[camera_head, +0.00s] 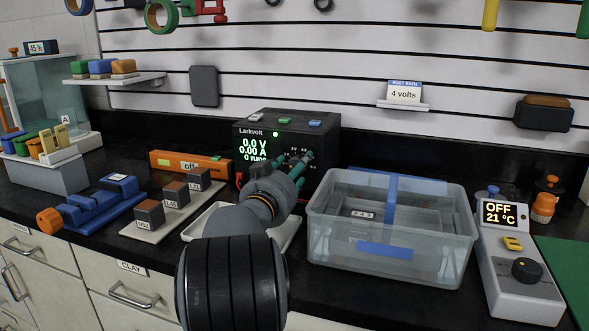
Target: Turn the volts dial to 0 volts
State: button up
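The dark Larkvolt power supply (325,133) stands on the black bench near the middle. Its green display (254,151) reads 0.0 V and 0.00 A, with a third line partly covered. The volts dial is on its front face, where small white scale marks show, but my gripper largely hides the dial. My gripper (303,161) reaches to that face from the front, its teal-tipped fingers at or very near the dial. Contact and the finger gap are not clear from this view.
A clear tub (455,225) with blue strips stands to the right of my arm. A device (520,285) reading OFF and 21 °C is farther right. An orange bar (168,160) and a tray of blocks (140,229) lie left. A card (404,93) reads 4 volts.

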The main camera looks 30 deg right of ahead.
jog(key=v, duration=1.2)
jog(key=x, duration=1.2)
